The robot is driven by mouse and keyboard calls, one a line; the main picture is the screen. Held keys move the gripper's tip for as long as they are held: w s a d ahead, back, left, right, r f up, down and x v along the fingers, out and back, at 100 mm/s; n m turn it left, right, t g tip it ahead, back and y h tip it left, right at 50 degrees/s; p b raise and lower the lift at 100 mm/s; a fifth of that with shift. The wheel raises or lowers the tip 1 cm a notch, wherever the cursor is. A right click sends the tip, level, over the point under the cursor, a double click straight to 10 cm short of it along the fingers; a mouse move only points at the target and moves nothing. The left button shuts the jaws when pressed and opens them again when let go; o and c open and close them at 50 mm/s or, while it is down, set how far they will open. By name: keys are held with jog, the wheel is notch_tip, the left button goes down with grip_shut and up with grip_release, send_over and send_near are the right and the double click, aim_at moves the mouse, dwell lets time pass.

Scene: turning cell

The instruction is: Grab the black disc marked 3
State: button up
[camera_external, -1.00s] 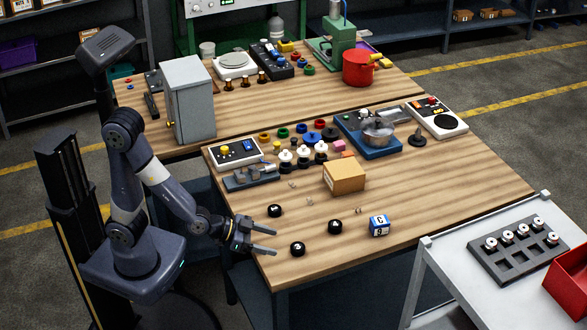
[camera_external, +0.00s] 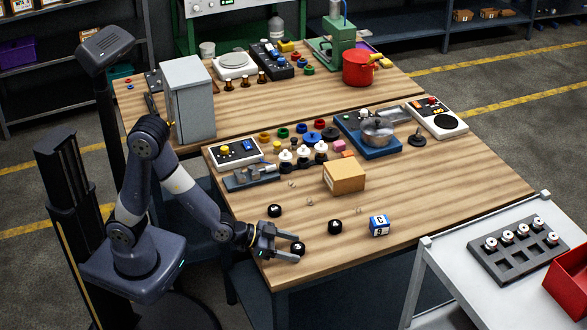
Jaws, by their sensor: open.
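Three black discs with small white labels lie near the front left of the wooden table (camera_external: 400,215). One disc (camera_external: 275,210) is farther back, one (camera_external: 335,226) is to the right, and one (camera_external: 299,247) is nearest the front edge. The labels are too small to read, so I cannot tell which is marked 3. My gripper (camera_external: 296,249) is open, low over the table, with its fingers on either side of the front disc. I cannot tell whether they touch it.
A blue and white block marked C (camera_external: 379,225) stands to the right. A cardboard box (camera_external: 344,177) stands behind the discs. Small metal bits lie around. A grey trolley (camera_external: 449,250) with a dark rack (camera_external: 519,260) and a red bin (camera_external: 570,284) is at the right.

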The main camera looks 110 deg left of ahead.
jog(key=shift+c, duration=0.5)
jog(key=c, duration=1.1)
jog(key=shift+r, duration=0.1)
